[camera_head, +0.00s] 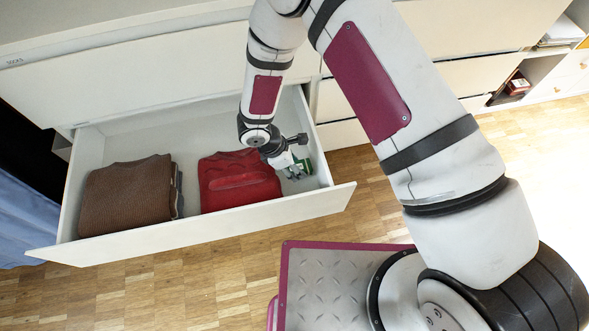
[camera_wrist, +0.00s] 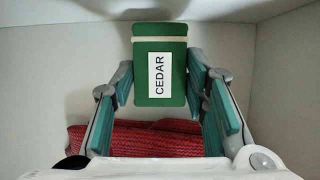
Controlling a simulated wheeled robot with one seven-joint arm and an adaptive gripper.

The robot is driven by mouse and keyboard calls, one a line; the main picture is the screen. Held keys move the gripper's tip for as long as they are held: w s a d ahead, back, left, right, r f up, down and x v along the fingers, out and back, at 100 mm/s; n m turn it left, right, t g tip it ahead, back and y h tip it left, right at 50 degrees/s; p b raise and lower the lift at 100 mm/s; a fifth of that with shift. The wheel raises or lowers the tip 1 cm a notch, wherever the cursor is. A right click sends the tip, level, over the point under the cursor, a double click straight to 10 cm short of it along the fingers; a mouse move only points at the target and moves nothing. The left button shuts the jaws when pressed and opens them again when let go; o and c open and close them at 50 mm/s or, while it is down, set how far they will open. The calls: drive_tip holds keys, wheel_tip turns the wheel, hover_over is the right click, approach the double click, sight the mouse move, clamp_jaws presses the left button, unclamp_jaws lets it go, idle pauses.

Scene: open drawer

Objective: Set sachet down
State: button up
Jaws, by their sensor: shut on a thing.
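The sachet (camera_wrist: 145,75) is a green packet with a white label reading CEDAR and a pale band near its top. My gripper (camera_wrist: 158,84) is shut on it, with a finger pad on each side. In the head view the sachet (camera_head: 306,166) shows as a small green patch by my gripper (camera_head: 294,170), at the right end of the open drawer (camera_head: 290,211). I cannot tell whether the sachet touches the drawer floor.
A folded red garment (camera_head: 238,184) lies just left of my gripper; its knit also shows in the wrist view (camera_wrist: 150,140). A folded brown knit (camera_head: 128,194) lies at the drawer's left. The drawer's right wall is close to my gripper.

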drive_tip(key=shift+f, duration=1.05)
drive_tip(key=shift+f+b, duration=0.2)
drive_tip(key=shift+b, duration=0.2)
drive_tip(key=o, duration=1)
drive_tip(key=shift+r, duration=0.15)
drive_tip(key=p+v, duration=0.4)
drive_tip(key=v, duration=0.8)
